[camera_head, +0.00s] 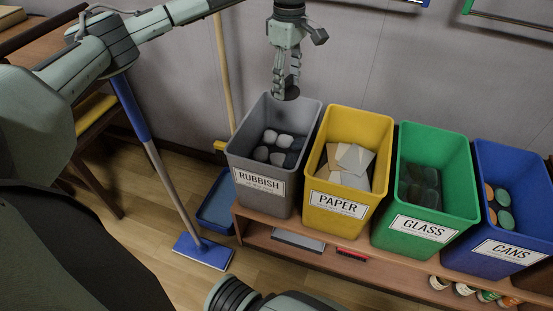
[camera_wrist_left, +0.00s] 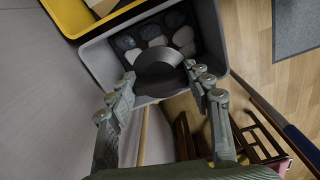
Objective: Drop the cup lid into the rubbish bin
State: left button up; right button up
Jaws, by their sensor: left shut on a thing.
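The grey rubbish bin (camera_head: 263,182), labelled RUBBISH, stands at the left end of the bin row in the head view. My left gripper (camera_head: 287,84) points down above its back part. It is shut on the cup lid (camera_head: 286,94), a dark round disc at the fingertips, over the bin's opening. In the left wrist view the lid (camera_wrist_left: 160,70) shows between the fingers, with the grey bin's rim (camera_wrist_left: 100,62) around and behind it. Whether the lid is below the rim is hard to tell. My right gripper is not in view.
Several pale and dark lumps (camera_head: 284,142) lie in the rubbish bin. The yellow paper bin (camera_head: 340,200), green glass bin (camera_head: 415,228) and blue cans bin (camera_head: 505,250) stand to its right on a wooden bench.

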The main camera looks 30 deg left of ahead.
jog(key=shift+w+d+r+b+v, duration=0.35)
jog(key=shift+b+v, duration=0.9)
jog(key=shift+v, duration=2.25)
pick_arm(q)
jog(key=a+f+n+b, duration=0.3)
jog(key=a+f+n, duration=0.1)
jog(key=f, duration=0.4)
jog(key=shift+a, duration=0.2)
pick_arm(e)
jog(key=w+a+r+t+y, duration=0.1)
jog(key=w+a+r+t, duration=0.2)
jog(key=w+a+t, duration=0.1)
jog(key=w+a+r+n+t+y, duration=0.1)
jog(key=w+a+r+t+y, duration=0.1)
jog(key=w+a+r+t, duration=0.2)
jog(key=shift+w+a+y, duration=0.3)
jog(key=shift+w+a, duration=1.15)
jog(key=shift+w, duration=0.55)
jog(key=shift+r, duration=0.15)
pick_arm(q)
jog(key=o, duration=0.8)
jog(key=shift+o, duration=0.2)
